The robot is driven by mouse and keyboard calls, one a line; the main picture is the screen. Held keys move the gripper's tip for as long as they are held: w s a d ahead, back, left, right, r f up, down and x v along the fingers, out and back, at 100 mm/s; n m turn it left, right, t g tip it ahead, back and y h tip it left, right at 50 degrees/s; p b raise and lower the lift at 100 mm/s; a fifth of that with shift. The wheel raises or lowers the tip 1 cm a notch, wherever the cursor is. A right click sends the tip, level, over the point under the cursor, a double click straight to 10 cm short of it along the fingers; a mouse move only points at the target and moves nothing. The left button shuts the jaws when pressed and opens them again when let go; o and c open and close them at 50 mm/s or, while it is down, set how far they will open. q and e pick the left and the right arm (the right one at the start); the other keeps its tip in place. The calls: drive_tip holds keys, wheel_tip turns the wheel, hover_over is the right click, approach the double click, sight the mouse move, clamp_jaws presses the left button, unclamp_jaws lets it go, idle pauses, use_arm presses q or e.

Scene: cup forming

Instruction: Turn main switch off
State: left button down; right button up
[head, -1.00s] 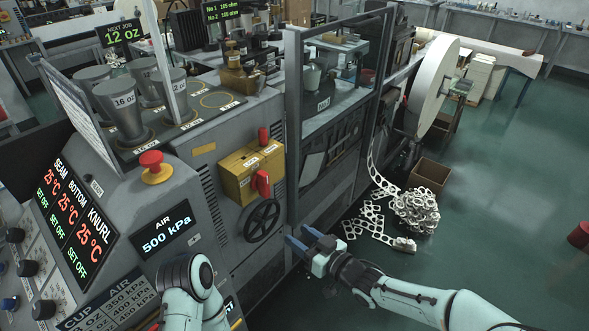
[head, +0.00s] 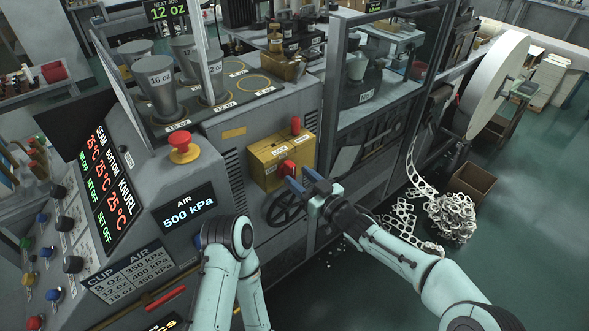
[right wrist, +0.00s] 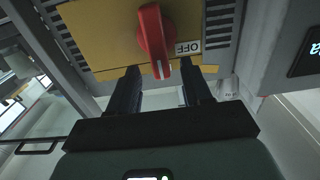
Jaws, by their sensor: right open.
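The main switch is a red rotary handle (head: 287,168) on the front of a yellow box (head: 262,174) on the grey machine. In the right wrist view the red handle (right wrist: 154,40) points toward my gripper, with a white mark at its end. An OFF label (right wrist: 188,47) lies just right of it on the yellow face. My right gripper (head: 298,180) is open and empty, just in front of the box near the handle. In the right wrist view its fingers (right wrist: 161,85) are spread either side of the handle's line. My left gripper does not show.
A black handwheel (head: 285,208) sits right below the box. A red mushroom button (head: 183,150) and an air readout (head: 184,218) are to the left. A framed guard (head: 335,90) rises on the right. Paper scrap (head: 450,215) lies on the floor.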

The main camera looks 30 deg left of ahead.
sight(294, 172)
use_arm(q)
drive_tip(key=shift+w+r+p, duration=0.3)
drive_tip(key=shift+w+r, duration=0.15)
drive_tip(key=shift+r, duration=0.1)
use_arm(e)
drive_tip(key=shift+x, duration=1.5)
drive_tip(key=shift+c, duration=0.3)
clamp_jaws()
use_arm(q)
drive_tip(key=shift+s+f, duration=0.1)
